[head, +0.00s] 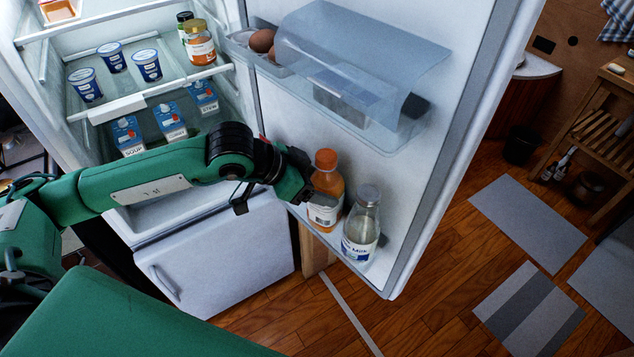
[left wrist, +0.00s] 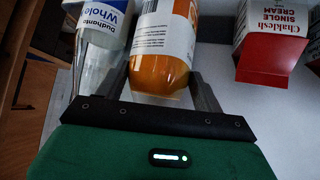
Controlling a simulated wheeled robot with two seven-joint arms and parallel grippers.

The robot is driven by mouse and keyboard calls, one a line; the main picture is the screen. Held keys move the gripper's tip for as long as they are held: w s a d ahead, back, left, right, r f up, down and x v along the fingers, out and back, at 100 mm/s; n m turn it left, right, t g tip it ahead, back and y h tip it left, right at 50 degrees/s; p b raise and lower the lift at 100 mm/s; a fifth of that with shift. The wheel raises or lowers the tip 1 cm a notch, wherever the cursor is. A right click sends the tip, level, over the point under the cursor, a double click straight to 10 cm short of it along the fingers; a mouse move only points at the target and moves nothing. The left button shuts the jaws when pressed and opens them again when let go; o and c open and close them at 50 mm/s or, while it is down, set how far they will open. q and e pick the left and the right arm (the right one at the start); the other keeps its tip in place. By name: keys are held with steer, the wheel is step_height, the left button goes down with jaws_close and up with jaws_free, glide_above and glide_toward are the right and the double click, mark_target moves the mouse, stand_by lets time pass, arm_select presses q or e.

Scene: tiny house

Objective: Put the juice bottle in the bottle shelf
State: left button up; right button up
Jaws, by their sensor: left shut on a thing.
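The juice bottle (head: 328,185), orange with an orange cap and a white label, stands nearly upright at the lower door shelf of the fridge, the bottle shelf (head: 325,240). Its base is partly hidden, so I cannot tell whether it rests on the shelf. My left gripper (head: 312,193) reaches it from the left and is shut on it. In the left wrist view the bottle (left wrist: 160,72) sits between the fingers of my left gripper (left wrist: 162,88). My right gripper is not in view.
A milk bottle (head: 362,225) stands close beside the juice bottle; it also shows in the left wrist view (left wrist: 103,25). A clear-lidded door compartment (head: 350,65) hangs above. Yogurt cups (head: 148,65), cartons (head: 170,120) and jars (head: 200,45) stand inside the fridge. A red-and-white cream carton (left wrist: 272,40) is at right in the wrist view.

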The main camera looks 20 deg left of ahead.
arm_select(q)
steer(key=shift+s+a+f+b, duration=0.15)
steer(key=shift+a+f+b, duration=0.1)
steer(key=shift+f+b, duration=0.25)
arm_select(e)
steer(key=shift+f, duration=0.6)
arm_select(q)
steer(key=o, duration=1.3)
steer(key=shift+a, duration=0.1)
steer(key=shift+o, duration=0.4)
steer(key=shift+s, duration=0.1)
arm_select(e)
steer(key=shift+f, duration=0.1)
arm_select(q)
steer(key=shift+f, duration=0.15)
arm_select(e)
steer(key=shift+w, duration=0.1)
arm_select(q)
steer(key=b+v, duration=0.2)
steer(key=v, duration=1.2)
steer(key=shift+r+b, duration=0.3)
steer(key=shift+r, duration=0.2)
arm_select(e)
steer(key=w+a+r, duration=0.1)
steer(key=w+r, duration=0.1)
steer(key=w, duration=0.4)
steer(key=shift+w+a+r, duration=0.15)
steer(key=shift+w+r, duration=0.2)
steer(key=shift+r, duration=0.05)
